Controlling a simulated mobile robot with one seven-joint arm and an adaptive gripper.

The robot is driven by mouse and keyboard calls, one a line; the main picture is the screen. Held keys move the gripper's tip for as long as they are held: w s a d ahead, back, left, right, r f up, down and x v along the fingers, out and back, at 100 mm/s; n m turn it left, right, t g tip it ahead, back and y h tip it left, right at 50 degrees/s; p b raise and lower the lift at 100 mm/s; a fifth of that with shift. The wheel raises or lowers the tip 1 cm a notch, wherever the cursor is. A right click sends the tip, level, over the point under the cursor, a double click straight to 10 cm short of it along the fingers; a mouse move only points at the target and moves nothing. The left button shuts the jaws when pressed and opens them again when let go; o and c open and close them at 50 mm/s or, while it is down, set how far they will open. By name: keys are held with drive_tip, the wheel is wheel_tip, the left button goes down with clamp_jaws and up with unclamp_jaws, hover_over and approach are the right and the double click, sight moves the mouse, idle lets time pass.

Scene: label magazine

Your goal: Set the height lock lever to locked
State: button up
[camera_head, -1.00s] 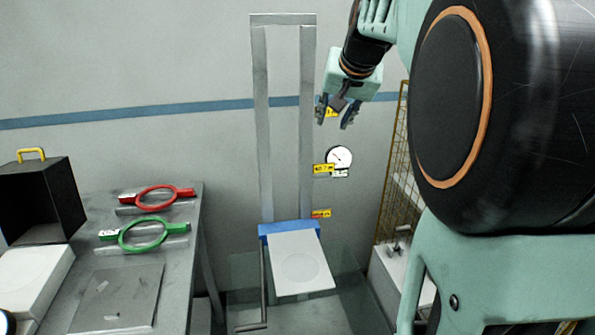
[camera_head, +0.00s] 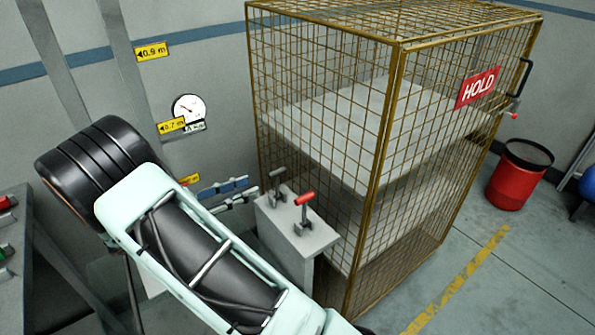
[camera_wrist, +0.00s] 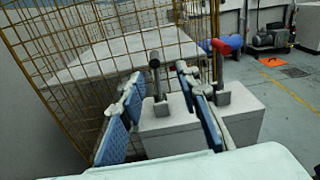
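Two levers stand on a pale grey box (camera_head: 297,242). One has a dark grip (camera_head: 277,180); the other has a red grip (camera_head: 305,198). I cannot tell from any label which is the height lock lever. My gripper (camera_head: 250,190) is open, its blue-padded fingers just left of the dark lever. In the wrist view my gripper (camera_wrist: 155,98) has the dark lever (camera_wrist: 154,72) showing upright between its fingers, ahead of them and apart. The red-grip lever (camera_wrist: 222,72) shows just beyond the right finger, which hides part of it.
A yellow wire cage (camera_head: 400,130) with a red HOLD sign (camera_head: 478,88) stands close behind and right of the box. A wall gauge (camera_head: 188,108) and yellow height tags (camera_head: 152,52) are at left. A red bin (camera_head: 518,175) stands at far right.

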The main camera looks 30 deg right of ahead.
sight(278, 173)
drive_tip(key=shift+n+t, duration=0.5)
drive_tip(key=d, duration=0.3)
drive_tip(key=w+d, duration=0.1)
drive_tip(key=d, duration=0.3)
drive_tip(key=w+d, duration=0.1)
drive_tip(key=d, duration=0.2)
drive_tip(key=shift+w+d+f+p, duration=0.15)
drive_tip(key=shift+w+f+p, duration=0.05)
drive_tip(key=shift+p, duration=0.2)
clamp_jaws()
